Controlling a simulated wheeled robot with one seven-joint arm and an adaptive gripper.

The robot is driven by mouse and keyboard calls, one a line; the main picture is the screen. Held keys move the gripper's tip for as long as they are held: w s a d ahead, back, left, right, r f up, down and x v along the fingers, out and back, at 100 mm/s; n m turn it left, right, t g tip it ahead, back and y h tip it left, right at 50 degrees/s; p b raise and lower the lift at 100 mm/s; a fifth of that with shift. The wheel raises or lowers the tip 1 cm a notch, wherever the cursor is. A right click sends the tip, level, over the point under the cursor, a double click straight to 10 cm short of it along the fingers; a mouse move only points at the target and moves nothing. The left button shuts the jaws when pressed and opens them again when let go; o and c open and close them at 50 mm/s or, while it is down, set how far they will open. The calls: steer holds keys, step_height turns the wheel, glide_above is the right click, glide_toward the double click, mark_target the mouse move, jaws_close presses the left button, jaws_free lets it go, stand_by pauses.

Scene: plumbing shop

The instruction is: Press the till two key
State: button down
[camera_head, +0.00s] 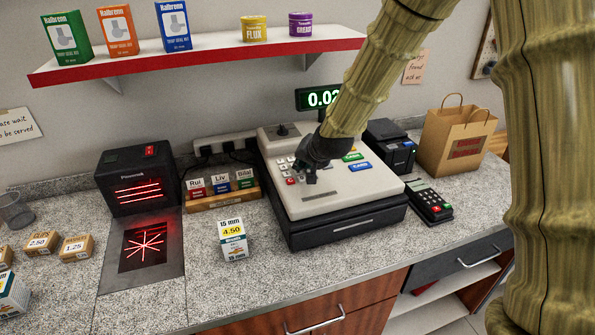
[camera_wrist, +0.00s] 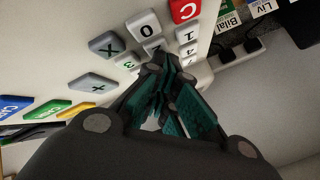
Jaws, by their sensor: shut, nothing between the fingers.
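The till (camera_head: 345,200) stands on the counter, with a keypad of pale number keys, a red key and coloured keys. Its green display (camera_head: 318,98) shows digits beginning 0.0, partly covered by my arm. My gripper (camera_head: 310,178) is over the keypad, shut and empty. In the wrist view its fingertips (camera_wrist: 166,76) are close to the number keys. The 0 key (camera_wrist: 146,25), 1 key (camera_wrist: 186,33) and red C key (camera_wrist: 184,10) show beyond the tips. The two key (camera_wrist: 152,46), between the 1 and 3 keys, is partly hidden by the fingers; contact cannot be told.
A card terminal (camera_head: 429,202) and a paper bag (camera_head: 457,140) stand right of the till. A name-tagged box row (camera_head: 222,197), a small 4.50 carton (camera_head: 232,240) and a black scanner (camera_head: 140,180) are to its left. A shelf (camera_head: 200,58) runs above.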

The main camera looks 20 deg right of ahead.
steer(key=shift+r+p, duration=0.3)
steer(key=shift+r, duration=0.2)
step_height(320, 180, up, 6)
steer(key=p, duration=0.4)
stand_by(0.4)
stand_by(0.7)
